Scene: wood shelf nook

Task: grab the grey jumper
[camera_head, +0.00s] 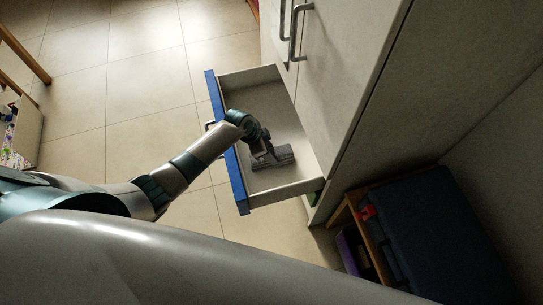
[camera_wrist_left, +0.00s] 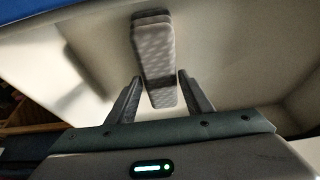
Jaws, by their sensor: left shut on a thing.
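The grey jumper (camera_head: 284,157) is a folded, patterned grey bundle lying in the open drawer (camera_head: 248,196), towards its near end. My left gripper (camera_head: 266,150) reaches over the blue drawer front and down into the drawer at the jumper. In the left wrist view, the jumper (camera_wrist_left: 152,45) stretches away from between the two dark fingers of my left gripper (camera_wrist_left: 160,80). The gripper is shut on the jumper, one finger on each side of it. The contact itself is hard to make out. My right gripper is not in view.
The drawer's blue front (camera_head: 228,145) stands pulled out from a white cabinet (camera_head: 350,45) with metal handles. A dark blue case (camera_head: 440,240) sits on a wooden shelf at the lower right. Tiled floor (camera_head: 120,75) lies open to the left.

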